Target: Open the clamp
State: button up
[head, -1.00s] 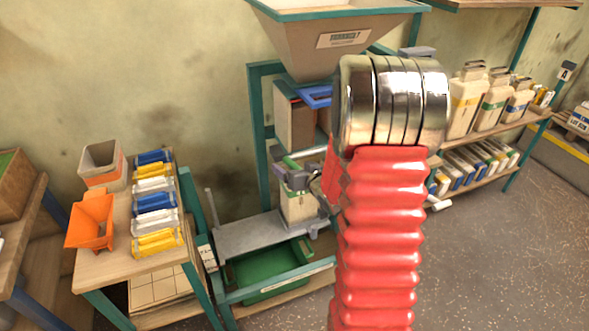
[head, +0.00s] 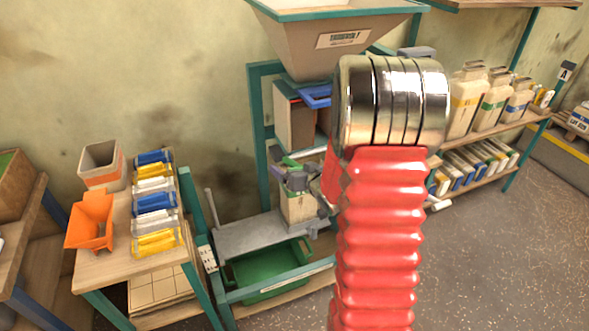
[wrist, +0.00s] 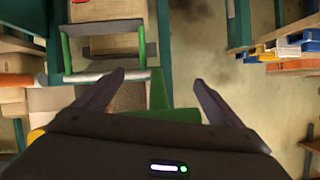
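My gripper (wrist: 158,78) is open in the wrist view, with its two dark fingers spread and nothing between the tips. A green upright piece (wrist: 160,92), which looks like the clamp's handle, stands beyond the gripper body, between the finger lines and nearer the left finger. A green-sided frame (wrist: 66,54) with a grey bar across it lies farther up, beyond the left finger. In the head view, green clamp parts (head: 290,162) show above the bag (head: 300,207) under the hopper. My grey gripper (head: 284,174) is small beside them, and my red arm hides much of that area.
The hopper (head: 335,45) stands on a teal frame with a blue handle (head: 316,96) below it. A green tray (head: 268,272) lies low. Shelves with bags (head: 465,100) stand at right. Floor at right is clear.

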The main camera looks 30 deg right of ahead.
jog(key=shift+o, duration=0.9)
jog(key=v, duration=1.3)
jog(key=shift+s, duration=0.35)
jog(key=shift+r, duration=0.1)
